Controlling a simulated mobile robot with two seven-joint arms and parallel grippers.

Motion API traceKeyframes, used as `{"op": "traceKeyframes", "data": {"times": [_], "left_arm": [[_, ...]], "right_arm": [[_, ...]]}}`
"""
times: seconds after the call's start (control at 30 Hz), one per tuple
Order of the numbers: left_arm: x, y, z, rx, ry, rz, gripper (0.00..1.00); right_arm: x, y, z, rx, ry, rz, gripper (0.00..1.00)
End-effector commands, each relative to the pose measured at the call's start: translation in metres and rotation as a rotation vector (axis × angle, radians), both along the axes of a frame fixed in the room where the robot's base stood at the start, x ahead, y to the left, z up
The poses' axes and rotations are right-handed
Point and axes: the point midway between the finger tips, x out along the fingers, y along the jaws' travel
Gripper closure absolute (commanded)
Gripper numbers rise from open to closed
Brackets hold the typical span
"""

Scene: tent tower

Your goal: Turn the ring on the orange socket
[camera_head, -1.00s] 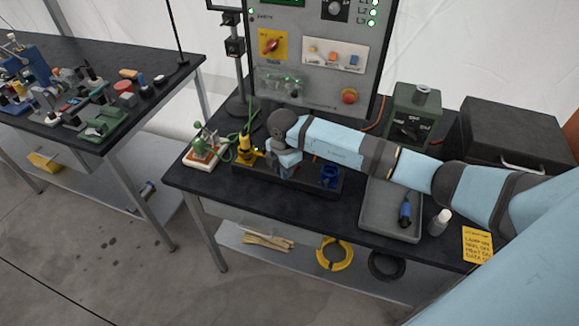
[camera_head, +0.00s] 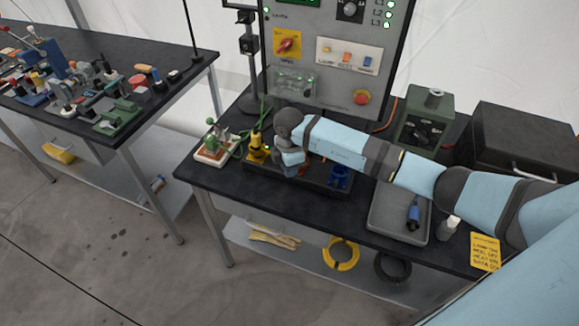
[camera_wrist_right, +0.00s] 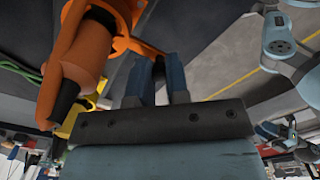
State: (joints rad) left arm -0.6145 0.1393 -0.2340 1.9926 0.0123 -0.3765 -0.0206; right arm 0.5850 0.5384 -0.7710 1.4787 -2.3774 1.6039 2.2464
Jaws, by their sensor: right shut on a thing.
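The orange socket (camera_wrist_right: 85,55) fills the upper left of the right wrist view, with a dark tip at its lower end. An orange ring part (camera_wrist_right: 138,45) reaches from it to my right fingertips. My right gripper (camera_wrist_right: 162,72) is shut on this ring part, and the exact contact is partly hidden by the fingers. In the head view my right gripper (camera_head: 292,170) is low over the dark socket rail, between the yellow socket (camera_head: 257,148) and the blue socket (camera_head: 339,176). There my wrist hides nearly all of the orange socket. My left gripper is not in view.
A grey panel (camera_head: 335,90) with switches stands behind the rail. A grey tray (camera_head: 385,222) holding a blue plug (camera_head: 413,214) lies to the right, beside a white bottle (camera_head: 449,228). A green box (camera_head: 425,115) and a black case (camera_head: 520,140) stand behind.

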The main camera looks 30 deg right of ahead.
Motion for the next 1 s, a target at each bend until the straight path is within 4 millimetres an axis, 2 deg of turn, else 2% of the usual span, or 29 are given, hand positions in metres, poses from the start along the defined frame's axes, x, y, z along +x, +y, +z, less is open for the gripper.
{"op": "traceKeyframes", "data": {"times": [0.03,0.1,0.13,0.37,0.5,0.67,1.0], "left_arm": [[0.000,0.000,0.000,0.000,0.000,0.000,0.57],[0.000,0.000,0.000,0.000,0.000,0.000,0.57],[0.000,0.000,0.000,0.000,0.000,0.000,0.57],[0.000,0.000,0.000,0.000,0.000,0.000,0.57],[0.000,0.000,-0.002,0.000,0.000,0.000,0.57],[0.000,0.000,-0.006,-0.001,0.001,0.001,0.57],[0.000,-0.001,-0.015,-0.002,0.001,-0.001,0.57]], "right_arm": [[0.001,0.000,0.001,0.001,-0.003,0.000,0.78],[0.001,0.000,0.001,0.001,-0.003,0.000,0.61],[0.001,0.000,0.001,0.001,-0.003,0.000,0.59],[0.001,0.000,0.001,0.001,-0.002,0.001,0.59],[0.001,0.000,0.008,0.001,-0.003,0.001,0.59],[0.002,0.000,0.035,0.001,-0.007,0.001,0.59],[0.002,0.000,0.110,0.000,-0.007,0.001,0.59]]}}
